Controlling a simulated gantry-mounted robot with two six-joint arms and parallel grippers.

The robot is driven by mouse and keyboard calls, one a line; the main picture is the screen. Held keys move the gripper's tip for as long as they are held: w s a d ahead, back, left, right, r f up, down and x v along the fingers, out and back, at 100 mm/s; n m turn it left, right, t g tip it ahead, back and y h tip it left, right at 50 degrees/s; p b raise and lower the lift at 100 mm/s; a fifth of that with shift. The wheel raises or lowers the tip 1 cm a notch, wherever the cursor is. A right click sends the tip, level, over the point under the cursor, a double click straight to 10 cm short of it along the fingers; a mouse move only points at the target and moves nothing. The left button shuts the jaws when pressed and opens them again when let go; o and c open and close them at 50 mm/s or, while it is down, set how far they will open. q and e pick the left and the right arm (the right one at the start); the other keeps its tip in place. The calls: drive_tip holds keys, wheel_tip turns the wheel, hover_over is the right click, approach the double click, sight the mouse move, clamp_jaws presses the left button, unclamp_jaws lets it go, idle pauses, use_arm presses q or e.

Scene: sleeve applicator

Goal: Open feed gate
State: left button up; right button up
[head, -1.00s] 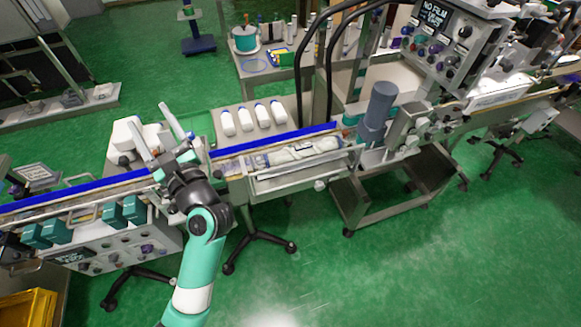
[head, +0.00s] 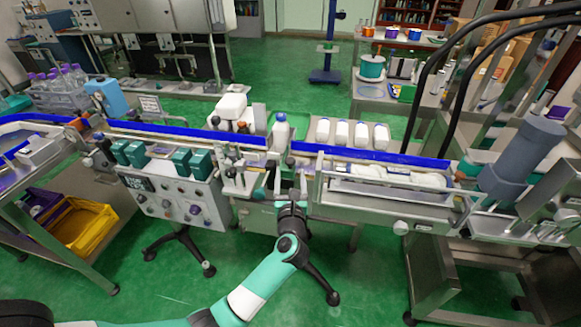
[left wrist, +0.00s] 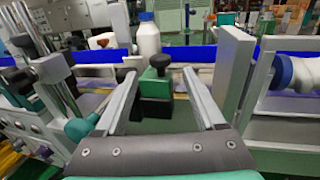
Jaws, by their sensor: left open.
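A dark green block with a black knob on top, probably the feed gate handle, stands upright at the conveyor in the left wrist view (left wrist: 155,84). My left gripper (head: 290,174) is open and empty, in front of the conveyor between the control-panel section and the framed section. In the left wrist view its two fingers (left wrist: 160,74) point forward on either side of the block, with a gap on both sides. I cannot tell whether the tips reach the block's depth. The block is not clear in the head view. My right gripper is not in view.
The blue-railed conveyor (head: 190,134) runs behind the gripper. A control panel (head: 175,197) stands left, and a metal frame (head: 380,213) around white bottles stands right. A light metal plate (left wrist: 233,70) rises close right of the fingers.

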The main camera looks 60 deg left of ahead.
sight(290, 167)
use_arm(q)
drive_tip(key=b+x, duration=0.1)
drive_tip(key=x, duration=0.4)
drive_tip(key=shift+w+a+f+b, duration=0.1)
drive_tip(key=shift+b, duration=0.25)
drive_tip(key=shift+w+a, duration=0.3)
drive_tip(key=shift+a, duration=0.2)
drive_tip(key=shift+c, duration=0.3)
clamp_jaws()
